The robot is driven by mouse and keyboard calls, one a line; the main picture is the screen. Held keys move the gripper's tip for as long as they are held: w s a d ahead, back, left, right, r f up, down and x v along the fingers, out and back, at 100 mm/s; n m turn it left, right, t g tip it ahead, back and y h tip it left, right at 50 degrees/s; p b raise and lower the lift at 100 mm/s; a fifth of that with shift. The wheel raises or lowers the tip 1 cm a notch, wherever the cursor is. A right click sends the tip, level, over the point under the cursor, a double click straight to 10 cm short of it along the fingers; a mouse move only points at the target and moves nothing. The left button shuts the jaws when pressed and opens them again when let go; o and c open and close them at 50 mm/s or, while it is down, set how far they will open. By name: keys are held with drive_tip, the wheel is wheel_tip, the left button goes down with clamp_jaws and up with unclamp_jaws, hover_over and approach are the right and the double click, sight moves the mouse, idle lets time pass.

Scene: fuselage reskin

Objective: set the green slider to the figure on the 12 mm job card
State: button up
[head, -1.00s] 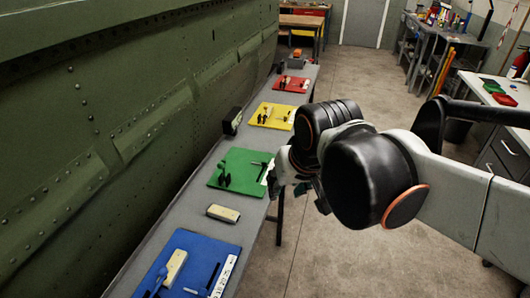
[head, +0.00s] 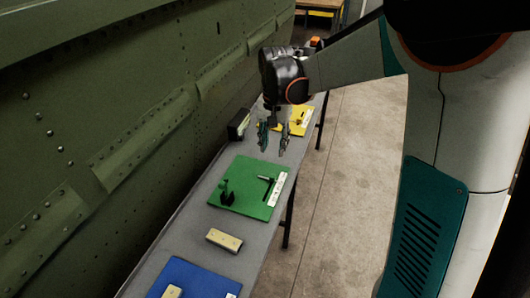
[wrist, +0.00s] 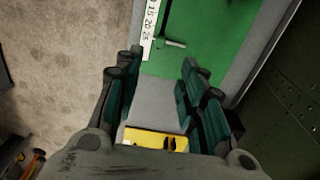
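The green board (head: 242,205) lies on the grey bench. On it a dark bar with a crosspiece (head: 266,181), which looks like the slider, lies beside a white number strip (head: 280,189). In the wrist view the bar (wrist: 170,42) sits near the strip (wrist: 150,25), where 15, 20 and 25 seem readable; its exact setting is unclear. A dark upright piece (head: 226,193) stands at the board's left. My gripper (head: 274,140) is open and empty, pointing down above the bench between the green and yellow boards. I cannot make out a 12 mm job card.
A yellow board (head: 296,126) lies beyond my gripper. A black box (head: 238,124) stands by the green fuselage wall (head: 110,130). A cream block (head: 224,240) and a blue board (head: 195,282) are nearer. Open floor (head: 345,200) lies right of the bench.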

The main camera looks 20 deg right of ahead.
sight(273, 176)
drive_tip(key=f+b, duration=0.1)
drive_tip(key=f, duration=0.3)
drive_tip(key=f+b, duration=0.2)
drive_tip(key=f, duration=0.3)
drive_tip(key=f+b, duration=0.1)
drive_tip(key=f, duration=0.4)
drive_tip(key=shift+w+b, duration=0.25)
drive_tip(key=shift+b, duration=0.15)
clamp_jaws()
drive_tip(key=shift+s, duration=0.1)
